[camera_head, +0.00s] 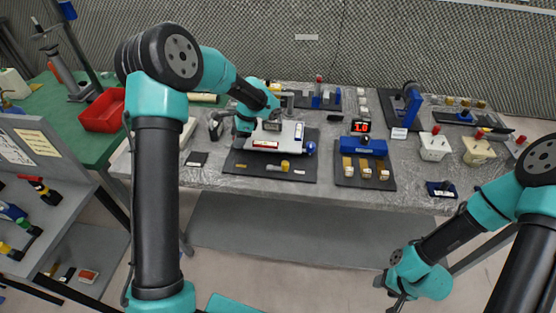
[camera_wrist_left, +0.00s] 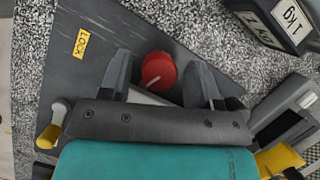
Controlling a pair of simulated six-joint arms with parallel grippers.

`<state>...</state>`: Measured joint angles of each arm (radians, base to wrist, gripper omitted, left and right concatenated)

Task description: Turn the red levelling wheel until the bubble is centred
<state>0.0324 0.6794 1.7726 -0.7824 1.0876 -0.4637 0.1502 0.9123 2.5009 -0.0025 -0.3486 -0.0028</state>
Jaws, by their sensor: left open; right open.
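The red levelling wheel (camera_wrist_left: 158,72) shows in the left wrist view, with a pale line on its face. My left gripper (camera_wrist_left: 160,80) is open, with one finger on each side of the wheel; I cannot tell whether they touch it. In the head view my left gripper (camera_head: 243,130) is at the left end of the white levelling plate (camera_head: 288,138), and the wheel is hidden there. The bubble cannot be made out. My right gripper (camera_head: 398,297) is open and empty, low in front of the table.
The plate stands on a dark mat (camera_head: 240,165). A red tray (camera_head: 103,110) lies on the green table at left. A yellow LOCK label (camera_wrist_left: 81,43) shows near the wheel.

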